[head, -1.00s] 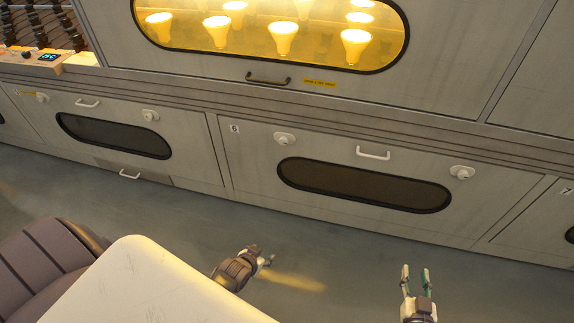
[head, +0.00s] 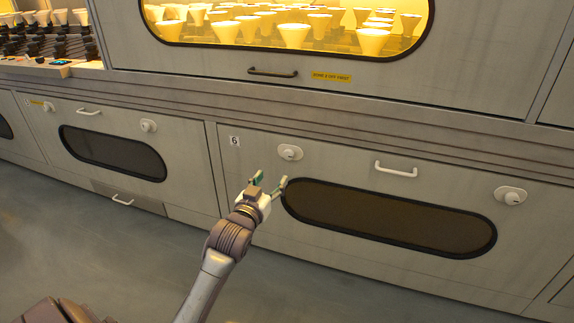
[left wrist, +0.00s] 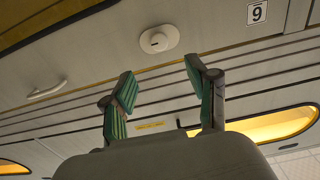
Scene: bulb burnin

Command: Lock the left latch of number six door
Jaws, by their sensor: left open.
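The number six door (head: 262,160) is a closed grey panel with a "6" label (head: 235,141) and a dark oval window. Its left latch (head: 290,153) is a white oval plate with a round knob, near the door's upper left. My left gripper (head: 269,183) is open and empty, just below and left of this latch in the head view. In the left wrist view, which is upside down, the latch (left wrist: 157,40) lies beyond the gap between the open green-padded fingers (left wrist: 160,88), apart from them. My right gripper is out of view.
The door has a white handle (head: 396,170) and a right latch (head: 510,196). A neighbouring door with its own latch (head: 148,125) is to the left. Above is a lit chamber of bulbs with a dark handle (head: 272,72). The floor (head: 330,285) in front is clear.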

